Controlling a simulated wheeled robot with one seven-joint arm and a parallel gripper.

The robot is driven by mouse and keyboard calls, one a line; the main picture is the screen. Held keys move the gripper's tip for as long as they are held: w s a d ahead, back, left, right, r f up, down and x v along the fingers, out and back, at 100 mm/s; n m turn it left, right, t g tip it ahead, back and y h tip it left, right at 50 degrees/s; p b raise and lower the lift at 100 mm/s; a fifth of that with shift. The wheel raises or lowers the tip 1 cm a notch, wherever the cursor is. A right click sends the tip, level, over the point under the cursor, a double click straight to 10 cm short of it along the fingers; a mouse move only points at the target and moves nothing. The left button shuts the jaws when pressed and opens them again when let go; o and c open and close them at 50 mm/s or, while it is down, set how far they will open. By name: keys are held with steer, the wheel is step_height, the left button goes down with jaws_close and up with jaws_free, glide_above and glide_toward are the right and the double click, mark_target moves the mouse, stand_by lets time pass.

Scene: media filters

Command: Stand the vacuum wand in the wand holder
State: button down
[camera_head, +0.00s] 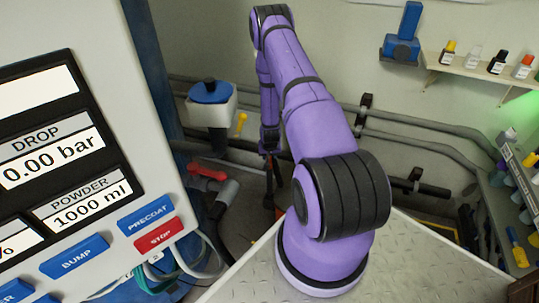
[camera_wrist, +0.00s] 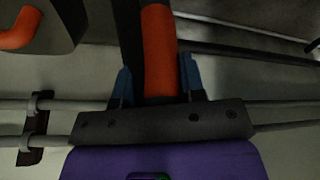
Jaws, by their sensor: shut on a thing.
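In the wrist view my gripper (camera_wrist: 157,82) has a blue pad on each side of an orange-red cylindrical grip, which I take to be the vacuum wand (camera_wrist: 160,45). My gripper is shut on it. A dark part runs beside the grip toward the top of the picture. In the head view my gripper (camera_head: 269,148) is low and far off, at the end of my purple arm, beside dark, thin parts that I cannot separate clearly. I cannot pick out the wand holder with certainty in either view.
A control panel (camera_head: 80,150) fills the left. A white canister with a blue lid (camera_head: 210,95) stands behind it. Grey wall pipes (camera_head: 400,150) run behind my arm. A red part (camera_head: 207,172) lies low. A bottle shelf (camera_head: 480,62) and blue wall fixture (camera_head: 402,45) are at upper right.

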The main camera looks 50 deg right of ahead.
steer(key=shift+f, duration=1.4)
steer(key=c, duration=0.6)
jaws_free()
steer(key=v, duration=1)
steer(key=shift+s+a+r, duration=0.1)
steer(key=shift+r, duration=0.25)
